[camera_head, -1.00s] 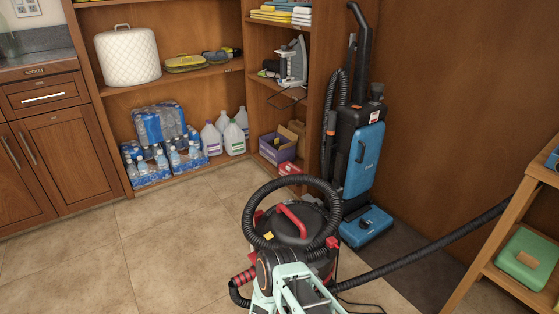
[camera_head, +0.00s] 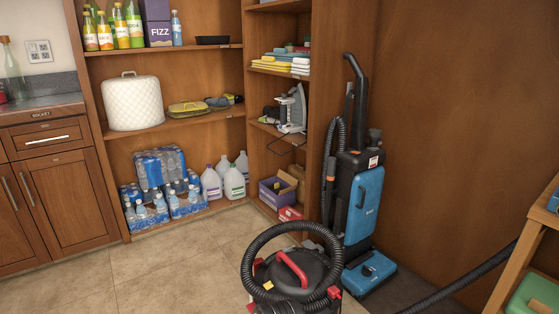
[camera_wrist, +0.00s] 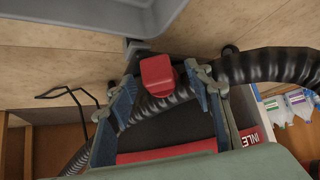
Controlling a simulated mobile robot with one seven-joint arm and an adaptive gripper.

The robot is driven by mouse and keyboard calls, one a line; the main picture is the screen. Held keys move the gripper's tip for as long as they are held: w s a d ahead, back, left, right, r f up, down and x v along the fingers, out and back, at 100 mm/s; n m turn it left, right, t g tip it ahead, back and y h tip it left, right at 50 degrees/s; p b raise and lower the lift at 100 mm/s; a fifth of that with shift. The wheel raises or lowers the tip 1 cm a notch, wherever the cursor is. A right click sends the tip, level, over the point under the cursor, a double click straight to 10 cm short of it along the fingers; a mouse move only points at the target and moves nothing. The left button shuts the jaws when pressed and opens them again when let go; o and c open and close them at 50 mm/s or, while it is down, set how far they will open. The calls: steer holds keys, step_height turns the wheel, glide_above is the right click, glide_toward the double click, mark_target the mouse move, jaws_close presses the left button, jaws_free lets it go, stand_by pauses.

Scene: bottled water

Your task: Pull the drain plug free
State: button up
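The black shop vacuum (camera_head: 297,272) with a red top handle (camera_head: 292,268) stands at the bottom of the head view, cut off by the edge. A coiled black hose loops over it. In the wrist view, a red blocky piece (camera_wrist: 157,76), which may be the drain plug, shows between the tips of my gripper (camera_wrist: 163,82). The two fingers stand apart on either side of it, with the gap clearer on the right. I cannot tell whether either touches it. A ribbed black hose (camera_wrist: 275,67) runs behind. My gripper is out of the head view.
A blue upright vacuum (camera_head: 360,205) stands close behind against the wood panel. Shelves hold water packs (camera_head: 160,185), jugs (camera_head: 234,182) and an iron (camera_head: 293,108). A wooden stand (camera_head: 522,245) is at right. Open tile floor (camera_head: 190,260) lies to the left.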

jaws_close()
steer(key=shift+s+a+p, duration=0.15)
steer(key=shift+s+a, duration=0.2)
steer(key=shift+s, duration=0.6)
steer(key=shift+s+a+p, duration=0.15)
steer(key=shift+s+a, duration=0.15)
steer(key=shift+s, duration=0.6)
steer(key=shift+s+a+p, duration=0.15)
steer(key=shift+s+a, duration=0.2)
steer(key=shift+s, duration=0.6)
